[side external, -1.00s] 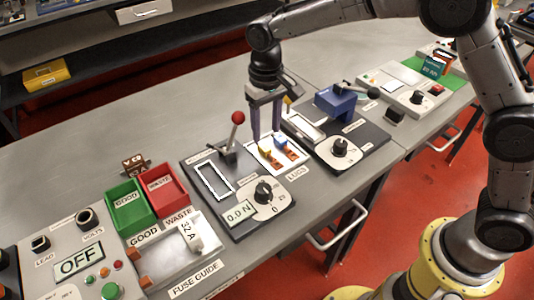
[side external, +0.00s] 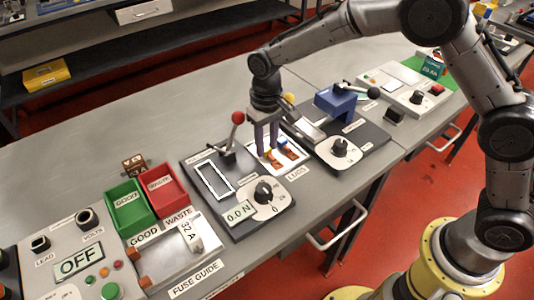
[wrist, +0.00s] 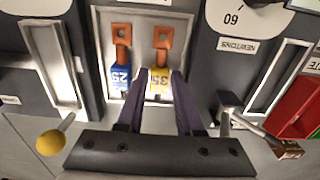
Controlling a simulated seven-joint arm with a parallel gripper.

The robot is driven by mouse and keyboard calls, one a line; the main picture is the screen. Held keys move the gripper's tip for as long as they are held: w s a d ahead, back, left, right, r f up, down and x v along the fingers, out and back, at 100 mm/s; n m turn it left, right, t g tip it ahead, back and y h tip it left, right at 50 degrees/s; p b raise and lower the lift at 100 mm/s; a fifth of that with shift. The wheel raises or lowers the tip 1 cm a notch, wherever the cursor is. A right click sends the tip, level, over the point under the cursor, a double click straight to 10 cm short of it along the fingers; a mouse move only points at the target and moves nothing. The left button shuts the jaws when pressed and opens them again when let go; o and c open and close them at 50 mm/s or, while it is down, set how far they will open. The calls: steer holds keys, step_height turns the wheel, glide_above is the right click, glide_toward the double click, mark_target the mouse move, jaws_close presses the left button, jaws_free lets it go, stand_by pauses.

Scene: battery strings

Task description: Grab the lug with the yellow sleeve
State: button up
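The lug with the yellow sleeve (wrist: 159,79) is marked 35 and has a copper end with a hole; it lies on the white LUGS tray (wrist: 177,20). In the side view the fingers mostly hide its sleeve. A lug with a blue sleeve (wrist: 121,77), marked 25, lies beside it, to the left in the wrist view. My gripper (wrist: 158,76) is open and down at the tray, with a finger on either side of the yellow sleeve. A gap shows on the sleeve's left; the right finger is close to it. The gripper also shows in the side view (side external: 267,148).
A lever with a red knob (side external: 238,118) stands just left of my gripper in the side view. A blue press-like block (side external: 336,102) is on the right. Green (side external: 126,207) and red (side external: 168,190) bins stand further left.

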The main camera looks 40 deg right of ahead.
mark_target(267, 149)
jaws_close()
steer(key=shift+r, duration=2.55)
steer(key=shift+s, duration=0.1)
